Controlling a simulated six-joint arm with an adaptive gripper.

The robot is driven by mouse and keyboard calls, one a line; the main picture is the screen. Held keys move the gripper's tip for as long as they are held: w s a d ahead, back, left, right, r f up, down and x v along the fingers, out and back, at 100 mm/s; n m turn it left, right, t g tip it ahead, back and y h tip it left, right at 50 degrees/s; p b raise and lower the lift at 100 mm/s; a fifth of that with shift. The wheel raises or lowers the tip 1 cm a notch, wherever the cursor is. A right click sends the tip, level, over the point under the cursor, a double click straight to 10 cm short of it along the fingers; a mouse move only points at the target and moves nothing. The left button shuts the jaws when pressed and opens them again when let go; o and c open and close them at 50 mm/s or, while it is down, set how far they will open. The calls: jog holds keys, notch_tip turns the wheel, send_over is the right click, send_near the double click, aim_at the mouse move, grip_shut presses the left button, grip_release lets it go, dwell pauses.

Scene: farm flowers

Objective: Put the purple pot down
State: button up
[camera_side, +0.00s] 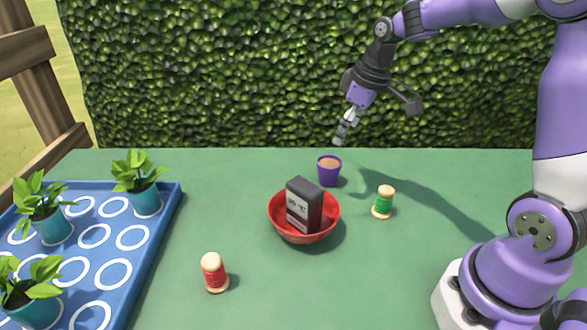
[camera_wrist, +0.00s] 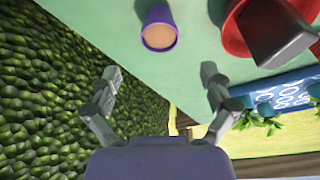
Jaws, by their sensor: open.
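The purple pot (camera_side: 329,171) stands upright on the green table near its back edge, with brown fill at its top. It also shows at the upper middle of the wrist view (camera_wrist: 159,29), beyond the fingertips. My gripper (camera_side: 340,136) is above and slightly right of the pot in the side view, apart from it. In the wrist view the two fingers of my gripper (camera_wrist: 161,72) are spread wide with nothing between them.
A red bowl (camera_side: 304,235) holding a dark box (camera_side: 304,204) stands in front of the pot. A green spool (camera_side: 383,202) is right, a red spool (camera_side: 214,272) front left. A blue tray (camera_side: 164,205) with several potted plants is at left. A hedge (camera_side: 230,75) rises behind.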

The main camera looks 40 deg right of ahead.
jog(key=s+a+r+m+t, duration=0.1)
jog(key=s+a+r, duration=0.1)
jog(key=s+a, duration=0.2)
jog(key=s+a+r+m+t+h, duration=0.1)
jog(key=s+a, duration=0.4)
jog(key=s, duration=0.5)
notch_tip(320, 180, up, 2)
jog(key=shift+r+m+t, duration=0.1)
jog(key=shift+m+t, duration=0.2)
jog(key=shift+m, duration=0.3)
jog(key=shift+w, duration=0.1)
